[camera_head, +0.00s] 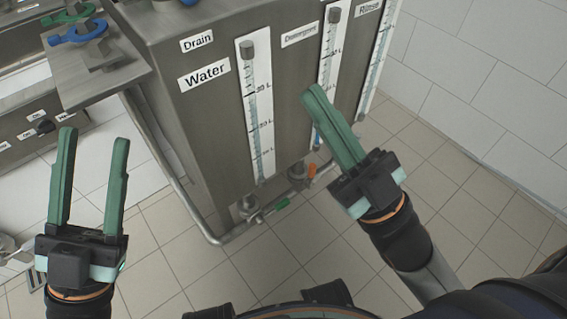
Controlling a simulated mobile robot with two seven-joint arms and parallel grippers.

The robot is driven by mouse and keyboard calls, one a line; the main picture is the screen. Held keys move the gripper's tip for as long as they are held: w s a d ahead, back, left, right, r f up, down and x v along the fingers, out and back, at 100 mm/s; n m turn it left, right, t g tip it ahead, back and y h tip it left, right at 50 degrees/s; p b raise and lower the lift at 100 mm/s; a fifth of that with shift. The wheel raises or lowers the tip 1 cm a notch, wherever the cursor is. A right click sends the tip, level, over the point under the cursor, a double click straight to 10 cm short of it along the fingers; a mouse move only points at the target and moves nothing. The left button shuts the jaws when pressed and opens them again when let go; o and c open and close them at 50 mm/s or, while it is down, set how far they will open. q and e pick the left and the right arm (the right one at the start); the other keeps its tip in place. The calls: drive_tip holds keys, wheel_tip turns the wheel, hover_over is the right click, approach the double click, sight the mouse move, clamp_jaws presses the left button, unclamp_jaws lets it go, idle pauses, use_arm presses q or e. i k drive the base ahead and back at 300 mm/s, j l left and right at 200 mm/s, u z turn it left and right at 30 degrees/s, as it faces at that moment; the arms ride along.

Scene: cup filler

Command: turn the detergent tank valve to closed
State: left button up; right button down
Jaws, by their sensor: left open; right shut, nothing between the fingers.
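The steel tank unit (190,100) stands in the middle of the view. At the tank's foot, a small valve with an orange handle (312,171) sits near that gauge, and one with a green handle (281,203) sits nearer the Water gauge. Which valve belongs to the detergent, and its setting, I cannot tell for sure. My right gripper (312,91) is shut and empty, in front of the middle gauge and hiding part of it. My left gripper (94,137) is open and empty at the left, away from the valves.
The Water gauge (257,105) and Rinse gauge (377,55) flank the middle one. A pipe (237,236) runs along the tank's foot. Blue (77,33) and green (70,16) valve handles sit upper left. Tiled floor (440,150) to the right is clear.

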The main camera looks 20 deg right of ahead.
sight(312, 168)
drive_tip(key=l+u, duration=0.85)
drive_tip(key=k+l+u, duration=0.2)
drive_tip(key=l, duration=0.2)
drive_tip(key=k+l+u, duration=0.2)
drive_tip(key=l, duration=0.2)
drive_tip(key=k+l, duration=0.1)
drive_tip(key=l, duration=0.35)
drive_tip(key=k+l+u, duration=0.1)
drive_tip(key=l, duration=1)
drive_tip(key=i, duration=0.2)
